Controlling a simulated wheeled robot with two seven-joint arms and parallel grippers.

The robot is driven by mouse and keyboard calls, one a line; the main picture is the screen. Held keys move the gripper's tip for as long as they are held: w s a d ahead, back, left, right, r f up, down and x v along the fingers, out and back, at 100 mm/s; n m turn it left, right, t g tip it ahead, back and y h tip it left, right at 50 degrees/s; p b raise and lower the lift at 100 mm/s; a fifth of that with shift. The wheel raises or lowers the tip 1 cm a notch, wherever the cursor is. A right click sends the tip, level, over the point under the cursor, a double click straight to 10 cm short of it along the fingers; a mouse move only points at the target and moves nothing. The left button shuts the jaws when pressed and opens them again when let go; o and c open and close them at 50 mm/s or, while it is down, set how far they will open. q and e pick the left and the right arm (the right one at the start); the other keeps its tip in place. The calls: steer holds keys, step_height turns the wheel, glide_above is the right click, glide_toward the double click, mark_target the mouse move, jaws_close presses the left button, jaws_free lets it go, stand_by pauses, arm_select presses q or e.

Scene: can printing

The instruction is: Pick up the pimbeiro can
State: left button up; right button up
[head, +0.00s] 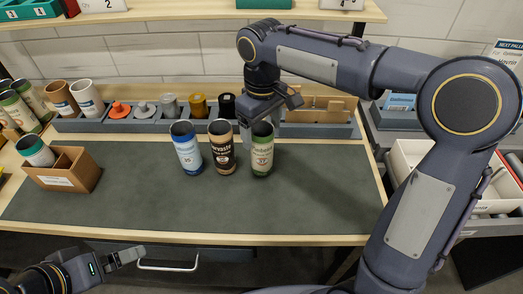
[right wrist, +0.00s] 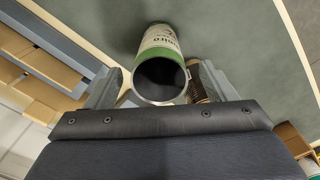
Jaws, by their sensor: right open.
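The pimbeiro can (head: 263,158), cream with green bands and an open top, stands upright at the right end of a row on the dark mat. My right gripper (head: 258,122) is open at its upper part, and the fingers partly hide it. In the right wrist view, the can (right wrist: 160,42) shows its dark open mouth and lettering ending in "eiro". There it lies between the spread fingers of my right gripper (right wrist: 160,88); contact cannot be made out. My left gripper (head: 128,257) is low at the front left, away from the cans; its opening is unclear.
A brown-black can (head: 221,150) stands close left of the pimbeiro can, and a blue-white can (head: 186,150) beyond it. A grey rack (head: 145,122) with colored pieces runs behind. A cardboard box (head: 72,178) stands left. The mat's front (head: 200,215) is clear.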

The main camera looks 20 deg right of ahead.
mark_target(262, 151)
step_height(262, 151, down, 4)
steer(key=shift+s+d+r, duration=0.1)
steer(key=shift+r, duration=0.1)
steer(key=c, duration=1)
steer(key=shift+r, duration=0.15)
steer(key=shift+c, duration=0.2)
